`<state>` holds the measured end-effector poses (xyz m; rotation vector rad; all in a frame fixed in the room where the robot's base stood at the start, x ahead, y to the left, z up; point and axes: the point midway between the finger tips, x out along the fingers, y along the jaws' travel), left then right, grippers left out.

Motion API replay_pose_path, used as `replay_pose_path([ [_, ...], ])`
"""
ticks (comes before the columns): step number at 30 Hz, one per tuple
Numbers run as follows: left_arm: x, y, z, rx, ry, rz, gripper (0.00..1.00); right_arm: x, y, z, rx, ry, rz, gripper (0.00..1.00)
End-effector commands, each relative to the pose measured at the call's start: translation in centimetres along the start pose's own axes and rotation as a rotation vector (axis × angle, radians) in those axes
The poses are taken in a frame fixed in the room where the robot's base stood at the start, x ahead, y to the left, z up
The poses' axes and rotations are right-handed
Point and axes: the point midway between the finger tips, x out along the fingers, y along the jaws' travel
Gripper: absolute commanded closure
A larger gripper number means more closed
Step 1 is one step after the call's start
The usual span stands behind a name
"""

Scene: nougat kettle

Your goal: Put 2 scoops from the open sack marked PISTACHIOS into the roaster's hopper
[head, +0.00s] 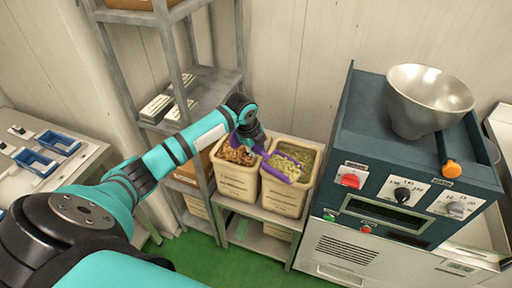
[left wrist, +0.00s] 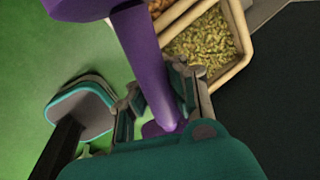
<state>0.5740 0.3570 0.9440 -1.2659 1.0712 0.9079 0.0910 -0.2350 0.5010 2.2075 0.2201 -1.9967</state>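My left gripper (head: 249,133) is shut on the handle of a purple scoop (head: 264,151). The handle (left wrist: 146,62) also runs between the fingers in the left wrist view. The scoop's bowl is over the front part of the right-hand open sack (head: 284,197) and appears to hold yellow-green nuts. Greenish nuts (head: 306,154) fill that sack; they also show in the left wrist view (left wrist: 205,45). No marking is readable on it. The roaster (head: 353,124) stands at the right with a metal hopper bowl (head: 425,98) on top. My right gripper is out of view.
A second open sack (head: 236,183) with brown nuts stands close on the left, on the same low shelf. A grey shelf rack (head: 210,92) rises behind my arm. A bench with blue trays (head: 37,161) is at far left. An orange knob (head: 451,169) sits below the hopper.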

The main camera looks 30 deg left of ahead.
Motion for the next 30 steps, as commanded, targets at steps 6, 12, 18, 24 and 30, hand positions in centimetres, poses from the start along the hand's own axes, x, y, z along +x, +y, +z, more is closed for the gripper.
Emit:
replay_pose_path([
  [6, -3.4, 2.3, -3.6, -0.276, -0.081, -0.009, 1.00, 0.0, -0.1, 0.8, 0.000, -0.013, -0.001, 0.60],
  [12, -6.9, 4.8, -7.3, -0.591, -0.168, -0.012, 1.00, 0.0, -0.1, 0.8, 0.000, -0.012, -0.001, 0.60],
  [18, -9.9, 6.6, -10.0, -0.852, -0.247, -0.019, 1.00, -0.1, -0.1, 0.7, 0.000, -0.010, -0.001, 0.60],
  [24, -11.6, 7.6, -11.7, -0.994, -0.290, -0.026, 1.00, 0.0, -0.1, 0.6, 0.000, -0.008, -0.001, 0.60],
  [30, -13.8, 9.2, -13.9, -1.185, -0.343, -0.026, 1.00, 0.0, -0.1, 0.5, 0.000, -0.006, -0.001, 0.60],
])
